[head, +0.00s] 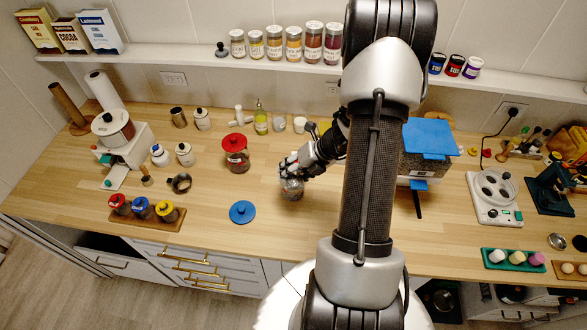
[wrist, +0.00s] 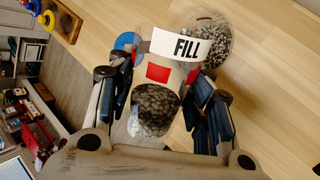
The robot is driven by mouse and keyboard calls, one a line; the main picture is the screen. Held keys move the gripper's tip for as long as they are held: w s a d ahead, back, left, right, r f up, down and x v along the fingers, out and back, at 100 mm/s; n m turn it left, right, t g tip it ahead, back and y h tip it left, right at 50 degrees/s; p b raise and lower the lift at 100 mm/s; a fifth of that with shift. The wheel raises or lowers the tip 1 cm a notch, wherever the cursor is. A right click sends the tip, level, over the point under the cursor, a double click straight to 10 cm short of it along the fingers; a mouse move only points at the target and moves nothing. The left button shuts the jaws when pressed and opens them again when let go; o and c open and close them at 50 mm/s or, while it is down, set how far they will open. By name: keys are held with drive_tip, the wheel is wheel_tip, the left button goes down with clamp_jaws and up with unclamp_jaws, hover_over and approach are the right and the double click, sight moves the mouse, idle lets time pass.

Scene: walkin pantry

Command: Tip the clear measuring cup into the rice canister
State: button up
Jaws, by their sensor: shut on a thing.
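My gripper (wrist: 160,88) is shut on the clear measuring cup (wrist: 153,108), with a finger on each side. The cup has a red square on it and holds grainy, dark-looking contents. In the wrist view, a clear round canister (wrist: 222,48) with pale and dark grains inside, apparently the rice canister, lies just beyond the cup. A white "FILL" label shows between them. I cannot tell whether cup and canister touch.
A rack of red, blue and yellow-lidded jars (head: 143,212) is at the front left. A blue-topped dispenser (head: 428,140) stands right of my arm.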

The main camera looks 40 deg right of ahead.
drive_tip(key=shift+w+d+f+m+g+y+p, duration=0.15)
drive_tip(key=shift+g+y+p, duration=0.3)
drive_tip(key=shift+p, duration=2.25)
drive_tip(key=shift+a+f+m+g+y+p, duration=0.2)
drive_tip(key=shift+g+p, duration=0.35)
drive_tip(key=shift+p, duration=2.15)
drive_tip(key=shift+w+d+g+y+p, duration=0.15)
drive_tip(key=shift+g+y+p, duration=0.3)
drive_tip(key=shift+p, duration=1.25)
drive_tip(key=shift+w+d+m+g, duration=0.1)
drive_tip(key=shift+d+m+g, duration=0.05)
drive_tip(key=shift+m+g, duration=0.1)
drive_tip(key=shift+w+d+g+y+b, duration=0.1)
drive_tip(key=shift+w+g+y+b, duration=0.05)
drive_tip(key=shift+g+y+b, duration=0.3)
drive_tip(key=shift+r+m+g+y+b, duration=0.25)
drive_tip(key=shift+m+g+y+b, duration=0.1)
drive_tip(key=shift+b, duration=0.15)
drive_tip(key=shift+w+d+r+b, duration=0.1)
drive_tip(key=shift+r+b, duration=0.1)
drive_tip(key=shift+b, duration=0.15)
drive_tip(key=shift+r, duration=0.1)
drive_tip(key=shift+r+p, duration=1.05)
drive_tip(key=shift+r, duration=0.9)
